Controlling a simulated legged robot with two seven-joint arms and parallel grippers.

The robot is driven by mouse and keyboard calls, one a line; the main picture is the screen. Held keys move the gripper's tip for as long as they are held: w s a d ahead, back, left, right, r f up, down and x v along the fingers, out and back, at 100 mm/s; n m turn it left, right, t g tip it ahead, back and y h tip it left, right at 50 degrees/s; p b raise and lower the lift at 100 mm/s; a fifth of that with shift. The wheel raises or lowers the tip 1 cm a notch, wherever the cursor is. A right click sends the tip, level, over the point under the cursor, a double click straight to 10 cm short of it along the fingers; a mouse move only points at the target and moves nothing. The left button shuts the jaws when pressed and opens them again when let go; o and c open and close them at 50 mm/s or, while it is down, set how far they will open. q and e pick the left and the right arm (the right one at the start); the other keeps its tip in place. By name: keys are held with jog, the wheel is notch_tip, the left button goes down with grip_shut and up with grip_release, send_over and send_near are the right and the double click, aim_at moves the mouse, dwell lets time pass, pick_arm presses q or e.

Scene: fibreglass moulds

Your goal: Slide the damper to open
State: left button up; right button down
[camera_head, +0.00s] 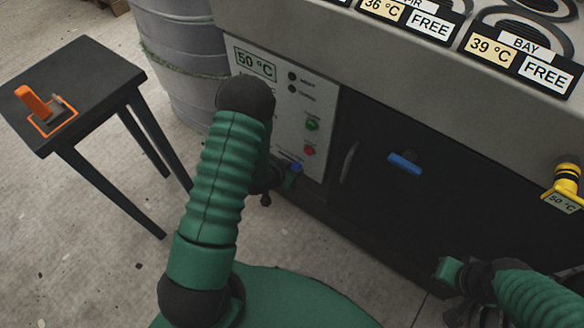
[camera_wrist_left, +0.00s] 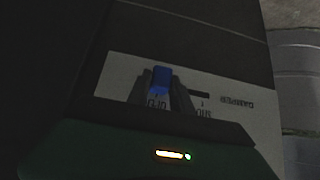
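The damper's blue knob (camera_wrist_left: 161,80) stands in a slot on a pale label plate (camera_wrist_left: 240,122) reading DAMPER, upside down in the left wrist view. The knob is at the slot's OPEN-marked end; the bare slot runs right toward the SHUT mark. My left gripper (camera_wrist_left: 162,90) has a dark finger against each side of the knob and looks shut on it. In the head view the knob (camera_head: 293,168) shows low on the control panel, beside my left gripper (camera_head: 274,180), partly hidden by my arm. My right gripper (camera_head: 449,274) is at lower right; its fingers are unclear.
The control panel (camera_head: 321,103) shows 50 °C and green and red buttons. A blue handle (camera_head: 405,163) sits on the dark front. A yellow-topped tool (camera_head: 567,180) hangs at right. A black table (camera_head: 95,75) at left holds an orange item (camera_head: 35,104).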

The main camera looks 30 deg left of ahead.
pick_arm(q)
jog(key=shift+o, duration=1.1)
jog(key=shift+s+d+f, duration=0.1)
jog(key=shift+d+f, duration=0.05)
jog(key=shift+o, duration=1)
jog(key=shift+d+r, duration=0.2)
jog(key=shift+d, duration=0.1)
jog(key=p+v, duration=0.8)
jog(key=v, duration=0.8)
jog(key=shift+r+p, duration=0.2)
jog(key=shift+p, duration=0.2)
pick_arm(e)
jog(key=w+v, duration=0.2)
jog(key=v, duration=0.6)
jog(key=shift+s+r, duration=0.15)
jog(key=shift+r, duration=0.35)
pick_arm(q)
jog(key=shift+s, duration=0.15)
pick_arm(e)
jog(key=shift+d, duration=0.1)
